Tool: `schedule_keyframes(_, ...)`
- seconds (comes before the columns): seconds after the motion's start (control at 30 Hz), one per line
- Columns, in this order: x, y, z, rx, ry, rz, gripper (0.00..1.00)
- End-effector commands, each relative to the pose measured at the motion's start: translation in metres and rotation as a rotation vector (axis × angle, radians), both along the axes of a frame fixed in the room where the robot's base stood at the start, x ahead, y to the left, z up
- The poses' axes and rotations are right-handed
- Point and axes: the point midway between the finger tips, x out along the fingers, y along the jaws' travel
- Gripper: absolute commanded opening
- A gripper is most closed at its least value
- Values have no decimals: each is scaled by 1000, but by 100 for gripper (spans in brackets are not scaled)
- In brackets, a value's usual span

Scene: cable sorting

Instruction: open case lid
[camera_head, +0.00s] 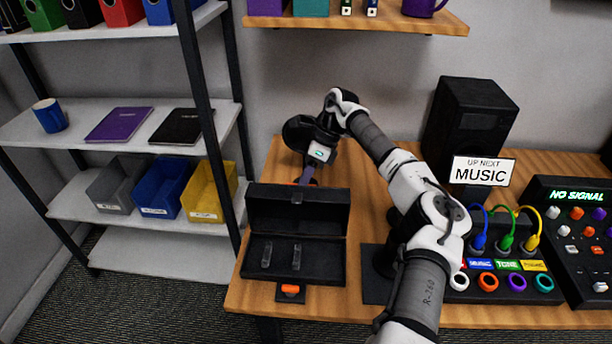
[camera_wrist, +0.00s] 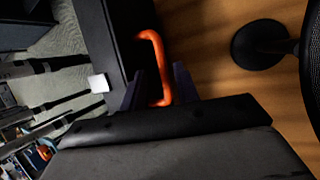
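The black case (camera_head: 258,278) sits on the wooden table with its lid (camera_head: 300,213) standing raised at the back. Two grey pieces lie inside the case, and an orange catch (camera_head: 290,289) shows at its front. My gripper (camera_head: 306,174) is behind the raised lid, partly hidden by it. In the wrist view, the two dark purple fingers of my gripper (camera_wrist: 160,80) stand apart on either side of an orange handle (camera_wrist: 155,50) on a black surface. I see no clear contact between fingers and handle.
A black speaker (camera_head: 470,125) and a MUSIC sign (camera_head: 483,170) stand to the right, near a panel with blue, green and yellow cables. Shelving with grey, blue and yellow bins (camera_head: 210,190) is at left. A wall shelf (camera_head: 360,22) hangs above.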

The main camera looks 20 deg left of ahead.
Motion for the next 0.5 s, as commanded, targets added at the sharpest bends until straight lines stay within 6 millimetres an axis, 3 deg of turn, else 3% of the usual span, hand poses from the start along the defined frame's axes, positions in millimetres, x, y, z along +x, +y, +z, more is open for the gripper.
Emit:
schedule_keyframes(0.23, 10, -6, 17, -1, -3, -2, 33)
schedule_keyframes(0.5, 34, -22, 69, -1, -3, -2, 33)
